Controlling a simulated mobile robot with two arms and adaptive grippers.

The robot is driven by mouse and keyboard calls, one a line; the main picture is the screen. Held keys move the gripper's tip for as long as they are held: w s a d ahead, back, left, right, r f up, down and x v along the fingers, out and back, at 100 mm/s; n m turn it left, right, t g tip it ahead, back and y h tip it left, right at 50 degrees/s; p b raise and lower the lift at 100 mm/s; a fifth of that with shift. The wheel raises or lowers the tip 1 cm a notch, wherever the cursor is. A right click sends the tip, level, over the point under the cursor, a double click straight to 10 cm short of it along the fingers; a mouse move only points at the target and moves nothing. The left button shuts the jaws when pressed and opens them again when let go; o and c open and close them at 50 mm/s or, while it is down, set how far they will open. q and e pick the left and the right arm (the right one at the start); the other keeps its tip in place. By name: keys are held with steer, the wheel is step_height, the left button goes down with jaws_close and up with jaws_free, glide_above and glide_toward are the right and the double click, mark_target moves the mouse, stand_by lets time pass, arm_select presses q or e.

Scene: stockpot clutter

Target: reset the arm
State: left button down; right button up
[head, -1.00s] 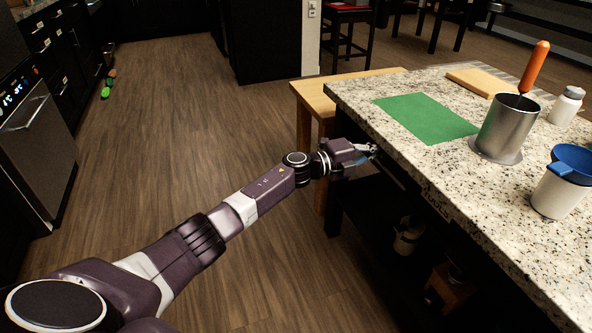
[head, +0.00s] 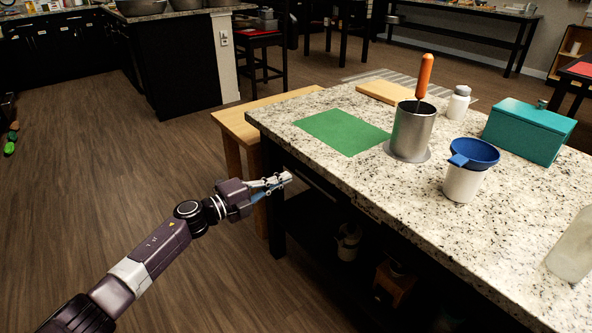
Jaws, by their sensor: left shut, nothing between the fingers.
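My left arm comes in from the lower left of the head view. Its gripper (head: 284,178) is shut and empty. It hangs in front of the near left side of the granite-topped island (head: 330,195), at about the height of the top's edge in the picture. I cannot tell whether it touches the island. My right gripper is not in view.
On the island are a green mat (head: 342,131), a metal cylinder (head: 412,132) with an orange-handled tool (head: 425,77), a white cup with a blue funnel (head: 463,180), a white bottle (head: 459,102), a teal box (head: 527,131) and a cutting board (head: 389,92). Open floor lies left.

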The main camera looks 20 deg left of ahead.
arm_select(q)
steer(key=v, duration=0.3)
steer(key=shift+s+a+r, duration=0.1)
steer(key=shift+s+a, duration=0.05)
steer(key=shift+s, duration=0.05)
